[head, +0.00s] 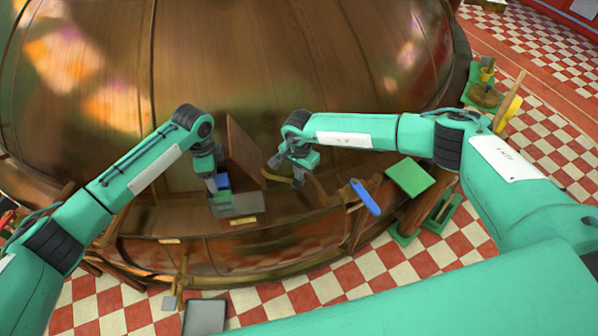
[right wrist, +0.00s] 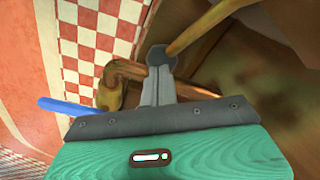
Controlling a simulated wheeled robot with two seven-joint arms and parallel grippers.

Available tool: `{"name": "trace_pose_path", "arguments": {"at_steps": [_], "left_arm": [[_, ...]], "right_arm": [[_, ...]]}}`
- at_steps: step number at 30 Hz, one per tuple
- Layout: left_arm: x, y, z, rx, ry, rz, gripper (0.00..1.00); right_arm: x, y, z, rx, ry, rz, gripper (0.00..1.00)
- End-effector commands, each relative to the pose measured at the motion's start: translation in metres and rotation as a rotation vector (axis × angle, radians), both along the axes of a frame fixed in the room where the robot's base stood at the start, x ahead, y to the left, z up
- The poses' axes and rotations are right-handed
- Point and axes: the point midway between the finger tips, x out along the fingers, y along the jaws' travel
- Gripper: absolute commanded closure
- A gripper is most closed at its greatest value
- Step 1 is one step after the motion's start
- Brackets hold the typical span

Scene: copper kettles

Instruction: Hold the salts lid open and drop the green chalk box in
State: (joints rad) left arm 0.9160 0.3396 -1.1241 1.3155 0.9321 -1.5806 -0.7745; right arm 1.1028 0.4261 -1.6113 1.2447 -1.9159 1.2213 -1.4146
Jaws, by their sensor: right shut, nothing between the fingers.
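In the head view, a brown lid panel (head: 245,150) stands raised behind a low grey-topped box (head: 240,208) with a small label on its front. My left gripper (head: 213,188) points down at the left of that box. A small green block (head: 223,198), which looks like the chalk box, is at its fingertips; the grip on it is unclear. A blue block (head: 222,181) is just above it. My right gripper (head: 291,168) is shut and empty, right of the lid. In the right wrist view its closed fingertips (right wrist: 160,55) are beside a wooden rod (right wrist: 205,25); contact is unclear.
The large copper kettle (head: 260,60) fills the back. A blue handle (head: 365,197) and a green panel (head: 410,177) are right of the right gripper. Copper pipe (right wrist: 128,75) is close to its fingers. Red-and-white checkered floor (head: 400,270) lies in front.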

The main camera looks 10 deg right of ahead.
Motion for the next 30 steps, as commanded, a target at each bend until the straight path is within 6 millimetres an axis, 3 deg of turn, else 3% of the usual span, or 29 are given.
{"name": "trace_pose_path", "arguments": {"at_steps": [3, 7, 17, 30], "left_arm": [[0.0, 0.0, 0.0, 0.0, 0.0, 0.0, 0.28], [0.0, 0.0, 0.0, 0.0, 0.0, 0.0, 0.05], [-0.004, 0.001, 0.0, 0.0, 0.001, 0.0, 0.05], [-0.055, 0.003, 0.008, 0.001, 0.0, -0.002, 0.05]], "right_arm": [[0.0, 0.0, -0.001, -0.001, 0.001, 0.0, 1.0], [0.0, 0.0, -0.001, -0.001, 0.001, 0.0, 1.0], [-0.001, 0.0, -0.001, 0.0, 0.001, 0.0, 1.0], [0.0, 0.0, -0.001, -0.001, 0.001, 0.0, 1.0]]}}
